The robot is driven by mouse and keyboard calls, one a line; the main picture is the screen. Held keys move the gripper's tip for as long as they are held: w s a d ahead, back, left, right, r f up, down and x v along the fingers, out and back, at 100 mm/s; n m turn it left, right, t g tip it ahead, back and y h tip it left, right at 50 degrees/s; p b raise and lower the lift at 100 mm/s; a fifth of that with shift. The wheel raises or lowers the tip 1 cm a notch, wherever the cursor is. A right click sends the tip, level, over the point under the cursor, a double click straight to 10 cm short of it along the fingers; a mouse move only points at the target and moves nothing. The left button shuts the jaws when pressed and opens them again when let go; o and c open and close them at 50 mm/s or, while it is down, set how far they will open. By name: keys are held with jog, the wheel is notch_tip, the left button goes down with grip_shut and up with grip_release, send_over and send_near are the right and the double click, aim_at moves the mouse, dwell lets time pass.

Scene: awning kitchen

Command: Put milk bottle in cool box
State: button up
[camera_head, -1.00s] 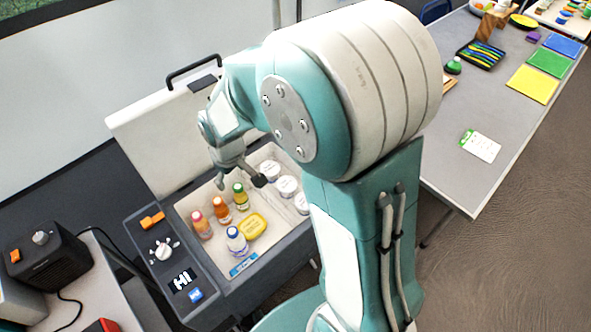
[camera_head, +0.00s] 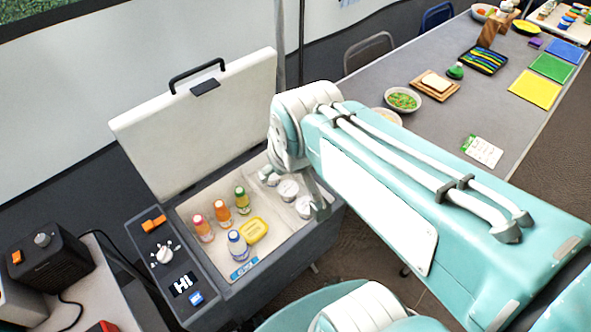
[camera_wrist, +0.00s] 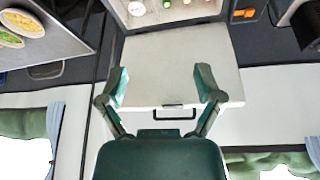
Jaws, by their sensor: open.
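The cool box (camera_head: 262,272) stands open at the left in the head view, its white lid (camera_head: 205,125) raised. A white bottle with a blue cap (camera_head: 237,246), which looks like the milk bottle, stands upright inside near the front, beside a yellow tub. My gripper is partly hidden by my arm in the head view, near the box's right side. In the wrist view my gripper (camera_wrist: 162,84) is open and empty, its two fingers spread in front of the lid (camera_wrist: 180,70). The box's inside shows only at the top edge there.
Several juice bottles (camera_head: 222,210), the yellow tub (camera_head: 254,230) and white tubs (camera_head: 288,190) share the box. A grey table (camera_head: 440,120) with bowls and a bread board (camera_head: 435,86) stands at the right. A dark appliance (camera_head: 45,255) is at the lower left.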

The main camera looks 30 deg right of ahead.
jog(key=shift+m+t, duration=0.3)
jog(key=shift+m, duration=0.2)
jog(key=s, duration=0.1)
jog(key=s+r, duration=0.1)
jog(key=s+d, duration=0.1)
jog(key=s, duration=0.1)
jog(key=shift+r, duration=0.2)
dwell(0.4)
